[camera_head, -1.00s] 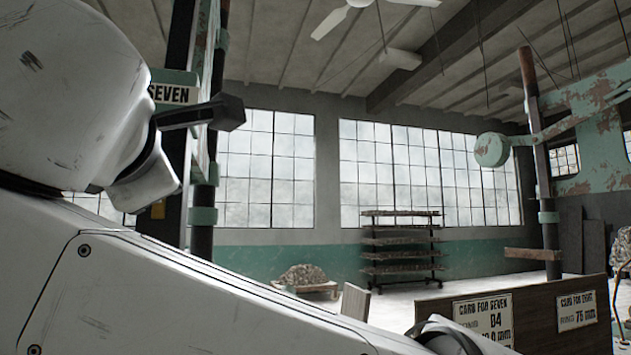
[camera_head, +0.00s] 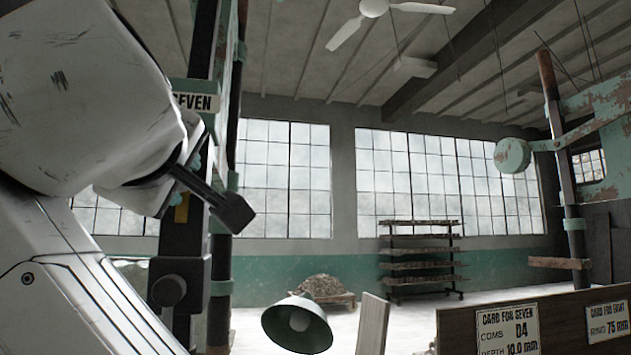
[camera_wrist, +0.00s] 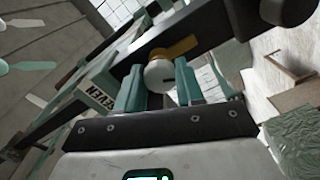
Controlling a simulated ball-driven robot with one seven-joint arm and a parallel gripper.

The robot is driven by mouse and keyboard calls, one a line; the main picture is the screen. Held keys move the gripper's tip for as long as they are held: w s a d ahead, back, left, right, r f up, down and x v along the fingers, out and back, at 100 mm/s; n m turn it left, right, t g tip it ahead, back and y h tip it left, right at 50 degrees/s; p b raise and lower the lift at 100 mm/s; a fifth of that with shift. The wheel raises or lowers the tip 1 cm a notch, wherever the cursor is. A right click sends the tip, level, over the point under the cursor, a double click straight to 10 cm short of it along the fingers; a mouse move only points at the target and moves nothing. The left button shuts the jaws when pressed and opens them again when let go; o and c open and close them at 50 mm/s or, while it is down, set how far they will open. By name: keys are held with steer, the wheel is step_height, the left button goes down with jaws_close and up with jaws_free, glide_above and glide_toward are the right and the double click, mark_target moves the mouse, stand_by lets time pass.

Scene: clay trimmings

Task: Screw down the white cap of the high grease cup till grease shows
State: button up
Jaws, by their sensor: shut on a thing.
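In the wrist view the round white cap (camera_wrist: 156,72) sits at the end of a yellow fitting (camera_wrist: 176,49) on a dark post (camera_wrist: 205,38). My gripper (camera_wrist: 159,82) has its two green fingers on either side of the cap and is shut on it. A small dark mark shows near the cap's right edge. I can see no grease; the joint is small and partly hidden. In the head view the yellow fitting (camera_head: 182,208) shows on the post below the SEVEN sign (camera_head: 196,102).
A round dark knob (camera_head: 169,290) sits lower on the post. A green lamp shade (camera_head: 298,323) and a board with cards (camera_head: 508,330) stand at lower right. A rack (camera_head: 421,262) and a heap on a pallet (camera_head: 322,287) are farther back, with open floor around.

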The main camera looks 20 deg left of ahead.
steer(key=shift+a+f+m, duration=0.1)
steer(key=shift+f+m, duration=0.05)
steer(key=shift+m, duration=0.95)
steer(key=shift+f+m, duration=0.15)
steer(key=shift+m, duration=0.95)
steer(key=o, duration=1)
steer(key=shift+r, duration=0.2)
steer(key=shift+o, duration=0.2)
